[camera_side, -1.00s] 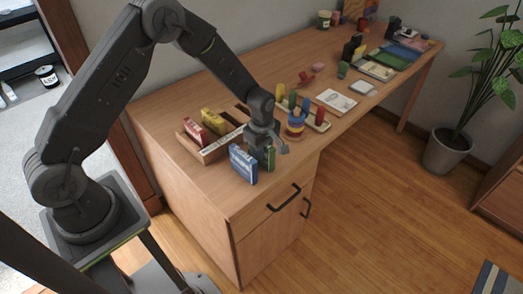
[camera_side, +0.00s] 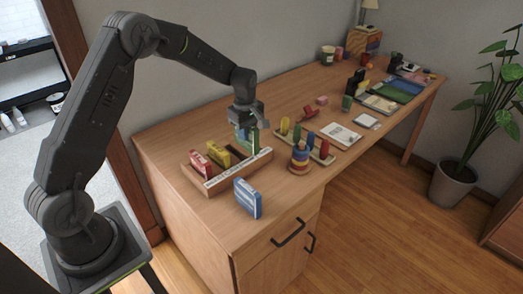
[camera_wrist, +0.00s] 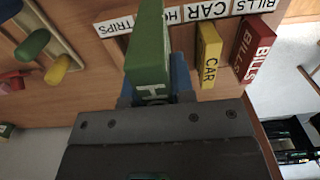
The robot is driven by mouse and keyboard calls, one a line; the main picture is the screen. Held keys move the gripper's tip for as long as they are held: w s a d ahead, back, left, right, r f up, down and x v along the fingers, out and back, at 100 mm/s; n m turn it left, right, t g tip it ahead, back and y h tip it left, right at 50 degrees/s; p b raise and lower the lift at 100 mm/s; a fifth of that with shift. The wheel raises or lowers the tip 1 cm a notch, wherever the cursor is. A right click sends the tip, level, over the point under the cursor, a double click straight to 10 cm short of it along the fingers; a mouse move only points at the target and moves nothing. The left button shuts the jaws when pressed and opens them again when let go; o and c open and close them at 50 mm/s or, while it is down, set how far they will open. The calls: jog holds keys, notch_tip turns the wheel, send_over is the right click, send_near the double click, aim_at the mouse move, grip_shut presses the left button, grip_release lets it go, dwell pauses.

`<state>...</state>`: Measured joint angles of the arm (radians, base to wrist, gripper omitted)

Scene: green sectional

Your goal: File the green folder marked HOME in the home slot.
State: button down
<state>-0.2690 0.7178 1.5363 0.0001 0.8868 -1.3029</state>
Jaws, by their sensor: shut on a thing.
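The green folder (camera_side: 254,141) is held upright in my gripper (camera_side: 246,122), over the right part of the wooden rack (camera_side: 225,179). In the wrist view, the green folder (camera_wrist: 148,48) shows an H on its white label, with the rest hidden by my gripper (camera_wrist: 153,95). The rack's labels read BILLS, CAR, HO and TRIPS, with the home label partly covered. I cannot tell whether the folder's lower edge is inside a slot. A red BILLS folder (camera_wrist: 254,50) and a yellow CAR folder (camera_wrist: 209,54) stand in the rack.
A blue folder (camera_side: 248,198) stands on the desk in front of the rack. A stacking-ring toy (camera_side: 300,158) and a peg board (camera_side: 320,154) with coloured pegs are to the right. Papers and other items lie further along the desk.

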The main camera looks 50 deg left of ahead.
jog(key=a, duration=0.7)
jog(key=shift+w+d+f, duration=0.1)
jog(key=shift+f, duration=2.2)
jog(key=shift+d+f, duration=0.1)
jog(key=shift+f, duration=2.15)
jog(key=c, duration=0.9)
grip_release()
